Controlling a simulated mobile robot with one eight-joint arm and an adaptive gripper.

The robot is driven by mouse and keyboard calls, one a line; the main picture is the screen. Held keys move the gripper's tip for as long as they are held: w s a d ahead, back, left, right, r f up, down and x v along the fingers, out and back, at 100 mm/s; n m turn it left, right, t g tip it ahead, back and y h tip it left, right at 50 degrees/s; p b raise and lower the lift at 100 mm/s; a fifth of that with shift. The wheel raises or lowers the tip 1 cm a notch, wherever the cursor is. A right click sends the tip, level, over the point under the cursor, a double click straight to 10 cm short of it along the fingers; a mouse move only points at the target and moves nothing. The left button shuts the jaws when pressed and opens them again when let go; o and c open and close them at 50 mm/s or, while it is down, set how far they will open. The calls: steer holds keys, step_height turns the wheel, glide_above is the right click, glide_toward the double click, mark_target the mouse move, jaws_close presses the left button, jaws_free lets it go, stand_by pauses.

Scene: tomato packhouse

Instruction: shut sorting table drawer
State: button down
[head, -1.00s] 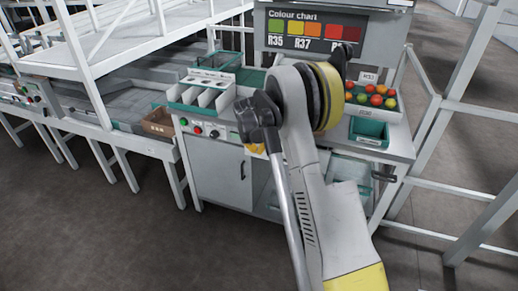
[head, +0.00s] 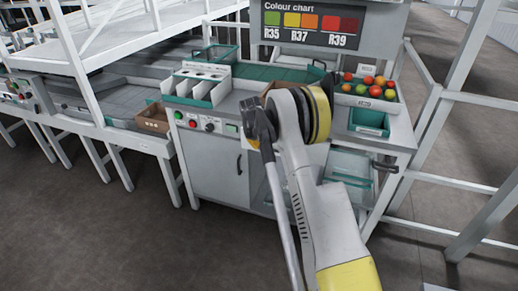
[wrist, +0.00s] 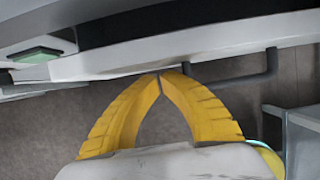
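The sorting table (head: 408,140) stands ahead with a button panel on its front. A dark bar handle (head: 385,167) sticks out at the right of the table front; how far the drawer is out I cannot tell, as my arm covers part of the front. In the wrist view my gripper (wrist: 160,73) has its yellow fingers meeting at the tips, with nothing between them. The fingertips are close to the pale front edge (wrist: 120,68). A grey bar handle (wrist: 235,80) lies just right of them. In the head view the fingers are hidden behind my arm.
A cabinet door with a dark handle (head: 239,165) is below the panel. Tomatoes in a tray (head: 345,98) and a green bin (head: 368,120) stand on the table's right. White railing posts (head: 430,110) rise at the right. The floor in front is clear.

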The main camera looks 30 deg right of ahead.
steer(key=w+d, duration=0.2)
steer(key=w+d+p, duration=0.1)
steer(key=d, duration=0.1)
steer(key=shift+w+d, duration=0.2)
steer(key=shift+w, duration=0.15)
steer(key=v, duration=1.2)
